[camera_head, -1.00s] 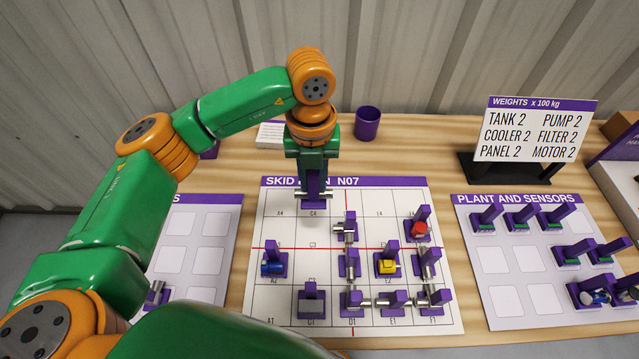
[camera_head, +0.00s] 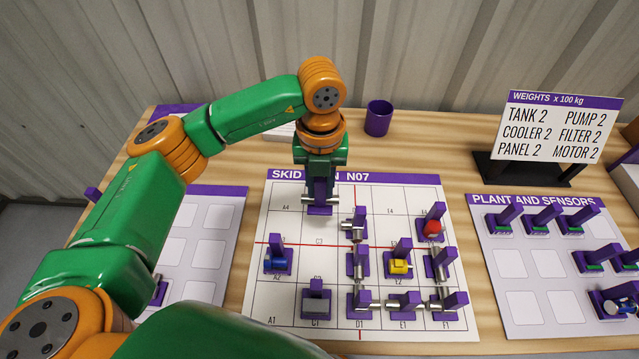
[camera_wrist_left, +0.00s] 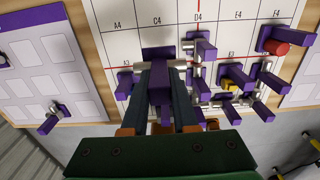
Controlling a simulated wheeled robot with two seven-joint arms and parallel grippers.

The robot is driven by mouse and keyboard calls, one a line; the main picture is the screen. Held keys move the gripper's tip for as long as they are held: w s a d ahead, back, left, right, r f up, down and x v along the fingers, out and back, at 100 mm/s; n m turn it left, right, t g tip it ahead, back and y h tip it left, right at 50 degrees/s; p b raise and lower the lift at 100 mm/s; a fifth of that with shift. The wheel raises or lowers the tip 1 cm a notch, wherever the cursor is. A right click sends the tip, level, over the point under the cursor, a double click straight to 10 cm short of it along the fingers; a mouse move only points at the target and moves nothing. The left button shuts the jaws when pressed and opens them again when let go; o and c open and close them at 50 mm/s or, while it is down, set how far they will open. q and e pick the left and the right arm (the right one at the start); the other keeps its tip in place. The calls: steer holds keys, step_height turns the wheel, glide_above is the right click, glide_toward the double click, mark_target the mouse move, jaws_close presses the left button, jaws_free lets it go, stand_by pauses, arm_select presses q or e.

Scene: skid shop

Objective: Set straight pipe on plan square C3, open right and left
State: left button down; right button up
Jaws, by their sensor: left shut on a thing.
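My left gripper (camera_head: 320,178) is shut on the straight pipe (camera_head: 320,208), a purple block with a silver pipe whose ends stick out left and right. In the left wrist view the straight pipe (camera_wrist_left: 157,54) is between the fingers, just below the C4 label, over the C3 area. In the head view it covers the C4 label, and the C3 label shows below it. I cannot tell whether it touches the plan board (camera_head: 290,222). My right gripper is not in view.
A silver pipe piece (camera_head: 353,228) stands close to the right in column D. A blue piece (camera_head: 277,262) is at A2, a yellow one (camera_head: 398,264) at E2 and a grey-topped one (camera_head: 316,302) at C1. A purple cup (camera_head: 378,118) stands behind the board.

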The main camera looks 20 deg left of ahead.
mark_target(320, 203)
arm_select(q)
steer(key=shift+f+b, duration=2.4)
steer(key=shift+f, duration=0.35)
steer(key=shift+f, duration=0.1)
steer(key=shift+f+b, duration=1.65)
steer(key=shift+f, duration=0.05)
steer(key=shift+f+b, duration=0.7)
steer(key=shift+b, duration=0.05)
steer(key=c, duration=0.6)
jaws_free()
